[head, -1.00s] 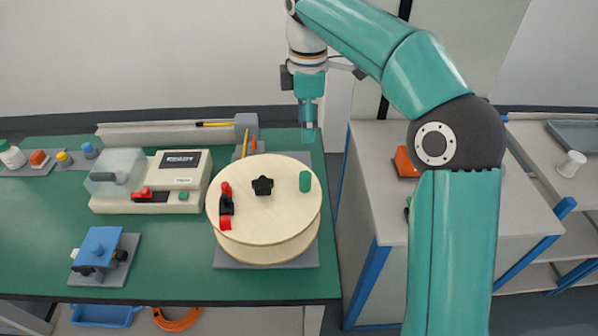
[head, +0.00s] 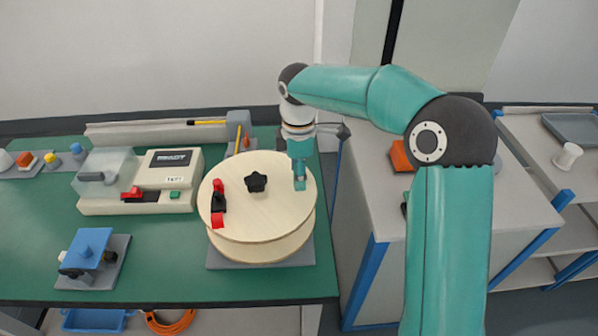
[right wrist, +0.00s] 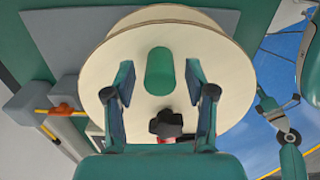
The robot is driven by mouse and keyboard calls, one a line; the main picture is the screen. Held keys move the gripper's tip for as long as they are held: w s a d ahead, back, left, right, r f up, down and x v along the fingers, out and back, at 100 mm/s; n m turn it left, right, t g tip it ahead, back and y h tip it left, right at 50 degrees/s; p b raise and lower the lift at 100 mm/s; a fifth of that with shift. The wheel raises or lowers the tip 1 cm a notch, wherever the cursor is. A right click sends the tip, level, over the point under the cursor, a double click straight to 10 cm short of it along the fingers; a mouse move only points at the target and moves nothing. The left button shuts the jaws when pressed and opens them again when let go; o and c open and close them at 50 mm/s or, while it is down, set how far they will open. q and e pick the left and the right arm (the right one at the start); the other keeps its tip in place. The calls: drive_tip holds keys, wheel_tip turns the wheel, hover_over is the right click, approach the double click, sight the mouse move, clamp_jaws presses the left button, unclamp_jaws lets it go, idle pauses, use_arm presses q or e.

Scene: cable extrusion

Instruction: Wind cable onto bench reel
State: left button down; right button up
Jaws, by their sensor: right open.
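The bench reel (head: 265,220) is a pale wooden drum on a grey base plate. On its top are a black star knob (head: 256,182) and a red-and-black clamp (head: 218,203). A green peg handle (right wrist: 160,70) stands on the reel top and shows in the right wrist view between my fingers. My right gripper (head: 300,183) points down over the right side of the reel. In the right wrist view the right gripper (right wrist: 160,95) is open, one finger on each side of the handle, apart from it. My left gripper is not in view.
A beige machine (head: 150,180) with a clear cover and red lever stands left of the reel. A blue block fixture (head: 92,255) is at front left. A grey rail (head: 160,130) runs along the back. A grey cabinet (head: 380,200) stands to the right.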

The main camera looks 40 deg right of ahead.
drive_tip(key=shift+c, duration=0.3)
clamp_jaws()
drive_tip(key=shift+w, duration=0.1)
